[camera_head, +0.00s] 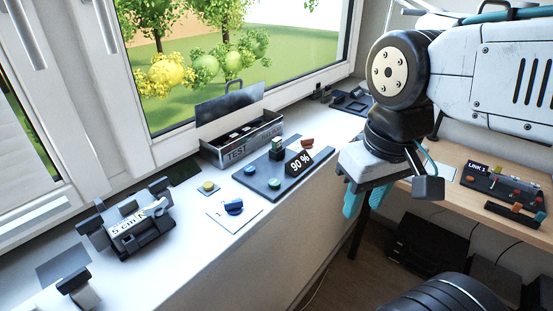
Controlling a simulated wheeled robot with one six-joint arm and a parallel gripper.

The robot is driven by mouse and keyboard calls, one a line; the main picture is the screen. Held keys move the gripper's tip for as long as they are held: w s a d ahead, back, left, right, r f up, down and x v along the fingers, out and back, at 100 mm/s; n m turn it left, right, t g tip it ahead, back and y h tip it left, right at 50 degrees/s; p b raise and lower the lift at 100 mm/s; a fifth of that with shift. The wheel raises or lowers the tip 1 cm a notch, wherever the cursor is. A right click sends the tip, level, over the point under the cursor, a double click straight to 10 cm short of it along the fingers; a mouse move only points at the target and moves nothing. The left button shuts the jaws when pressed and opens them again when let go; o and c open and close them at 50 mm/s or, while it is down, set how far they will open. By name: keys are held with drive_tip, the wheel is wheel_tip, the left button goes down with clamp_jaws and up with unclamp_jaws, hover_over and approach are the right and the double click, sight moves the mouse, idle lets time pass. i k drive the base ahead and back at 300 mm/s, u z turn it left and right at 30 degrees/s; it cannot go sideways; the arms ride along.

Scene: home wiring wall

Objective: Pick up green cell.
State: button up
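A dark board (256,183) lies on the white sill and carries a small round green piece (274,184) near its front. A small upright block (277,148) with a greenish top stands toward the back of the board. I cannot tell for certain which of these two is the green cell. My gripper (364,200) hangs to the right of the board, past the sill's front edge, with its cyan fingers pointing down. The fingers appear spread, with nothing visible between them.
A "90 %" display (299,162) and a reddish piece (307,143) are beside the block. An open TEST box (239,150) stands behind. A yellow button (208,187), a blue piece (233,207) and a "5 cm" fixture (131,227) are left. A wooden desk (455,160) is right.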

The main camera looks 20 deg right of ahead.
sight(276, 143)
drive_tip(key=u, duration=0.9)
drive_tip(key=i, duration=0.5)
drive_tip(key=z, duration=1.7)
